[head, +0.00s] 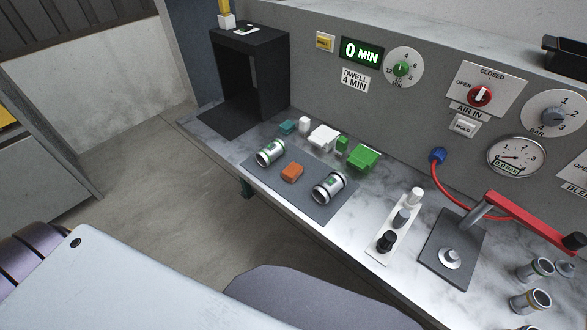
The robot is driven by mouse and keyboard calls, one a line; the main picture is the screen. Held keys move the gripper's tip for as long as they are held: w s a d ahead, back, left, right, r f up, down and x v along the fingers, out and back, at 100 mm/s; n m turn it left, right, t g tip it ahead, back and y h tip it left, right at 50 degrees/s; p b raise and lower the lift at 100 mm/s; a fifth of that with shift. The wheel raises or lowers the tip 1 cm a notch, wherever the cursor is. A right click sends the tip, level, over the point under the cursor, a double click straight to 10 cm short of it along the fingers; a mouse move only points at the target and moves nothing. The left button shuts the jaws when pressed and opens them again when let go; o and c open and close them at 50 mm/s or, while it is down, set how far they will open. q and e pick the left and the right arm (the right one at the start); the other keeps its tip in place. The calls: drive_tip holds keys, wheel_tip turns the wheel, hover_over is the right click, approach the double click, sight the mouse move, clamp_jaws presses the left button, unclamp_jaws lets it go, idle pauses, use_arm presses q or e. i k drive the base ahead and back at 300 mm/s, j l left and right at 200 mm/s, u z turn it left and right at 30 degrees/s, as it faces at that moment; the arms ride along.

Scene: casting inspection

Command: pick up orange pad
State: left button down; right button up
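The orange pad (292,172) is a small block lying on the dark grey mat (312,205) on the marble bench. It lies between two metal cylinders, one to its upper left (270,152) and one to its right (329,188), apart from both. Nothing holds the pad. Neither of my grippers shows in the head view. Large pale and grey parts of my own body fill the lower left and bottom, and hide the floor and part of the bench's front edge.
Behind the mat lie a teal block (287,127), white pieces (323,137) and green pieces (364,158). A black open box (268,80) stands at the far left. A knob strip (381,244) and a red-handled press (525,220) stand right. The control panel rises behind.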

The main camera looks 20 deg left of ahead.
sight(291, 174)
drive_tip(key=j+z, duration=0.2)
drive_tip(key=j, duration=0.25)
drive_tip(key=j+z, duration=0.25)
drive_tip(key=j, duration=0.15)
drive_tip(key=k+j+z, duration=0.2)
drive_tip(key=j, duration=0.25)
drive_tip(key=j+z, duration=0.25)
drive_tip(key=j, duration=0.15)
drive_tip(key=k+j+z, duration=0.2)
drive_tip(key=j, duration=0.2)
drive_tip(key=j+z, duration=0.25)
drive_tip(key=j, duration=0.15)
drive_tip(key=k+j+z, duration=0.45)
drive_tip(key=j, duration=0.2)
